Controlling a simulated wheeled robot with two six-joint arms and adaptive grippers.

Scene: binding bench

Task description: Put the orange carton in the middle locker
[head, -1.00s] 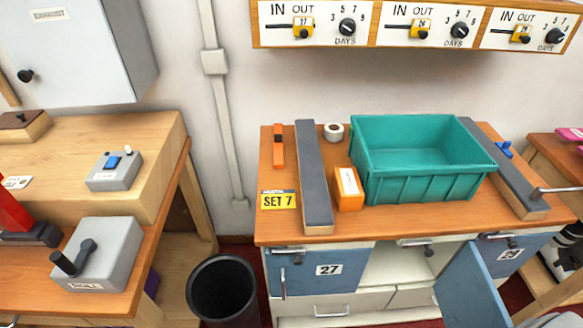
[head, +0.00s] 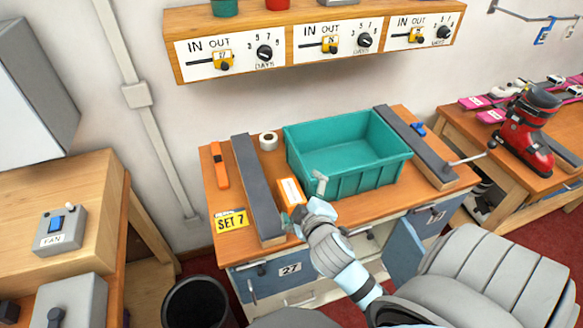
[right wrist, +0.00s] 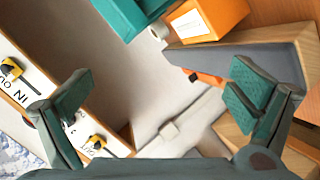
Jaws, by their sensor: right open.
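The orange carton (head: 288,191) stands on the bench top between the grey left rail and the teal bin. It also shows at the top of the right wrist view (right wrist: 208,20). My right gripper (head: 304,203) is open and empty, close to the carton's near side; the carton is not between its fingers. In the right wrist view its fingers (right wrist: 158,95) are wide apart. The middle locker (head: 372,238) lies under the bench top, its blue door (head: 404,252) swung open; my right arm hides much of its opening. My left gripper is not in view.
The teal bin (head: 345,185) stands right of the carton, and the grey rail (head: 257,190) is close on its left. A SET 7 card (head: 230,221), an orange tool (head: 219,165) and a tape roll (head: 268,141) lie nearby. Locker 27 (head: 290,269) is shut.

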